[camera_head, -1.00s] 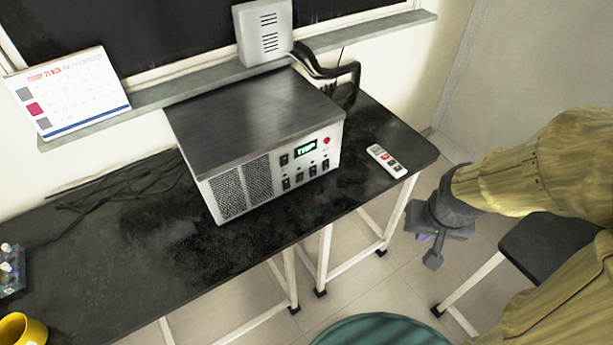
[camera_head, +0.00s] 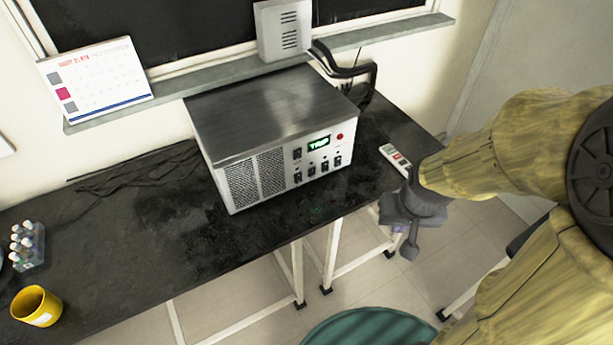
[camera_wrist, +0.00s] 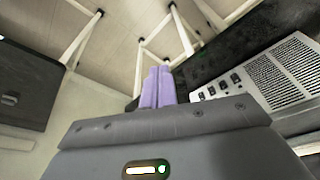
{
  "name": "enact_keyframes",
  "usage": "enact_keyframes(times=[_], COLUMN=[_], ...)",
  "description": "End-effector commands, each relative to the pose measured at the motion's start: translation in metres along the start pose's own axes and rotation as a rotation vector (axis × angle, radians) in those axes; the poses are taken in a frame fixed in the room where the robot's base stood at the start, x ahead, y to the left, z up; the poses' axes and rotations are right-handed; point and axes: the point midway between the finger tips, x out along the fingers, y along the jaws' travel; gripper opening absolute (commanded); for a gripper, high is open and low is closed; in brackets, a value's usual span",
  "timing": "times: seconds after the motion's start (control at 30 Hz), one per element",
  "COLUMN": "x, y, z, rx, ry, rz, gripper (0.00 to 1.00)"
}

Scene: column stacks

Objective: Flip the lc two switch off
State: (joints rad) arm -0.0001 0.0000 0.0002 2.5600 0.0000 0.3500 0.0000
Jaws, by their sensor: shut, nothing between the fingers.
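A grey metal unit (camera_head: 270,115) stands on the black bench, with a green lit display (camera_head: 319,144) and a red button (camera_head: 340,137) on its front. Several black switches (camera_head: 311,171) sit in a row below the display, and one more switch (camera_head: 297,153) is left of it. The labels are too small to read, so I cannot tell which switch is LC two. The switches (camera_wrist: 223,84) also show right of centre in the wrist view. My gripper (camera_head: 399,230) is right of the unit by the bench's front edge, apart from the switches. Its purple fingers (camera_wrist: 158,87) are together and empty.
A white remote (camera_head: 396,158) lies on the bench (camera_head: 150,235) between the unit and my arm. Black cables run behind and left of the unit. A yellow mug (camera_head: 36,306) and small bottles (camera_head: 27,245) stand far left. A green round stool (camera_head: 365,328) is below.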

Motion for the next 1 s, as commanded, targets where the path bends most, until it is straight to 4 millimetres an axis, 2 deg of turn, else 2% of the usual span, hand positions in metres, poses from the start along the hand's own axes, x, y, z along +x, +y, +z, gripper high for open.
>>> enact_keyframes(times=[0.33,0.47,0.67,0.8,1.0], x=[0.002,0.015,0.065,0.107,0.149], y=[0.000,-0.002,-0.018,-0.042,-0.083], z=[-0.001,-0.011,-0.047,-0.076,-0.113], rx=[0.005,0.044,0.220,0.407,0.725], ry=[0.002,0.022,0.107,0.175,0.225], rz=[0.000,-0.001,-0.059,-0.183,-0.451], gripper=[0.00,0.00,0.00,0.00,0.00])
